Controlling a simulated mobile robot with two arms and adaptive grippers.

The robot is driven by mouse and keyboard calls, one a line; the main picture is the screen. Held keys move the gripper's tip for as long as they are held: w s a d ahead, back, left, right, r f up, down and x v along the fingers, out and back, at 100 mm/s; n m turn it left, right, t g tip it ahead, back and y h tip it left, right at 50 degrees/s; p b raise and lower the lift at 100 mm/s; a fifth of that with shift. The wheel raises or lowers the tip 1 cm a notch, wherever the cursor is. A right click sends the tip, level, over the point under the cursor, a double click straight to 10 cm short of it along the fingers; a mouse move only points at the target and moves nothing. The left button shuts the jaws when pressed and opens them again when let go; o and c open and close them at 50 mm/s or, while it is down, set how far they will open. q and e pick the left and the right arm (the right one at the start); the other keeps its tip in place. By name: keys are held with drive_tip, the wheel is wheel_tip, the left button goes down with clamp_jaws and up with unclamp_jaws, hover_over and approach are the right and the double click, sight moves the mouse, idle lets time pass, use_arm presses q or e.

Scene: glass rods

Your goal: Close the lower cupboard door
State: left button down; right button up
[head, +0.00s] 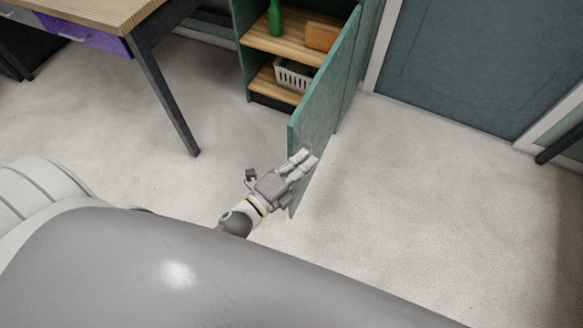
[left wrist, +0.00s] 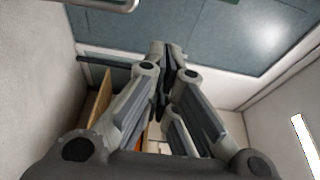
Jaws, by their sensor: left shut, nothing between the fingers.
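The lower cupboard door (head: 322,100) is a teal panel standing open, swung out from the cupboard towards me. The cupboard (head: 245,40) has light wooden shelves and its inside is in plain sight. My left gripper (head: 307,159) is shut and empty, in front of the lower part of the door near its free edge. It hides part of the panel, and I cannot tell whether it touches it. In the left wrist view the fingers (left wrist: 167,62) are together with nothing between them. My right gripper is in neither view.
A green bottle (head: 275,18), an orange-brown box (head: 321,36) and a white basket (head: 291,75) sit on the shelves. A desk (head: 95,14) with a dark leg stands at left. A large teal room door (head: 480,60) is at right. Pale floor around the cupboard door is clear.

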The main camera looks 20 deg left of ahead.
use_arm(q)
drive_tip(key=w+a+p, duration=0.1)
drive_tip(key=w+a, duration=0.2)
idle(0.4)
